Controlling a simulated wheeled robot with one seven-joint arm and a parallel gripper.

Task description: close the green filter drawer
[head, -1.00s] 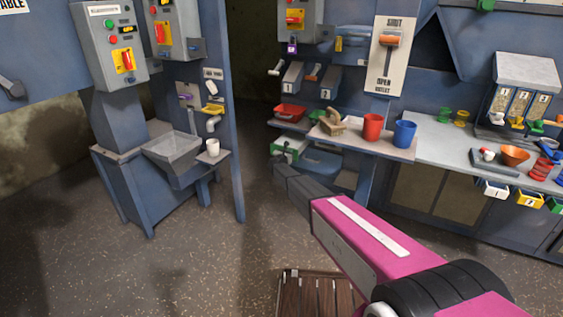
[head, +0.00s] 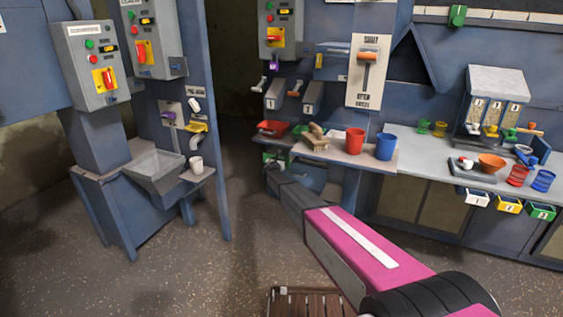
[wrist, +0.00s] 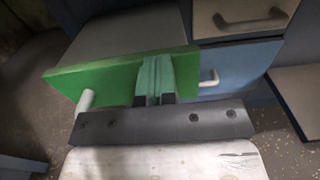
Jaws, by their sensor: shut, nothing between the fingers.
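The green filter drawer shows in the wrist view as a green front panel (wrist: 110,78), with a grey body reaching back behind it. The panel stands nearer than the blue front to its right, so the drawer looks pulled out. A white handle post sticks out at its left. My gripper (wrist: 155,82) is shut and empty, its fingers in front of the middle of the panel; I cannot tell whether they touch it. In the head view, the drawer (head: 269,157) is small, under the left end of the bench, and my gripper's tip is close to it.
A blue drawer front (wrist: 238,68) is to the right in the wrist view. Above, the bench shelf (head: 345,155) carries a brush, a red cup (head: 355,141) and a blue cup (head: 386,147). A post (head: 217,150) stands left, with open floor between.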

